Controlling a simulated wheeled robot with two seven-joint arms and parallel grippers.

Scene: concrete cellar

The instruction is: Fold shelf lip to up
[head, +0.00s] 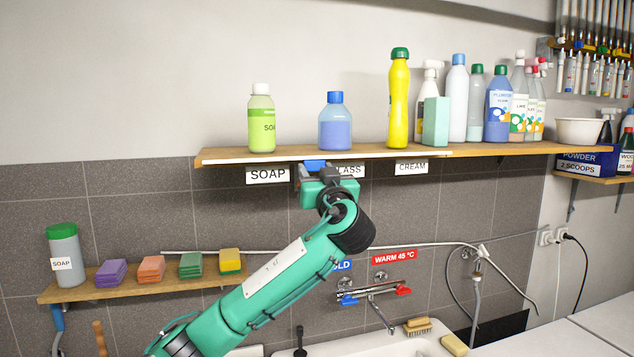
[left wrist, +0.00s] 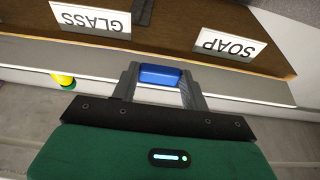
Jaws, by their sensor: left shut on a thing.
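The shelf lip (head: 232,160) is a thin pale strip along the front edge of the left part of the upper wooden shelf (head: 500,150). In the left wrist view the lip (left wrist: 60,64) runs across as a light grey band beside the brown wood. A blue tab (left wrist: 160,75) sits at the lip and also shows in the head view (head: 315,164). My left gripper (head: 314,172) reaches up from below and is shut on the blue tab, between its two grey fingers (left wrist: 160,84). The lip looks thin and edge-on; its exact tilt is hard to tell. My right gripper is out of view.
On the shelf stand a green soap bottle (head: 261,120), a blue bottle (head: 335,122), a yellow bottle (head: 398,100) and several cleaners farther right. Labels SOAP (head: 267,175) and CREAM (head: 411,167) hang below. A lower shelf (head: 150,285) holds sponges; a tap (head: 375,295) is below right.

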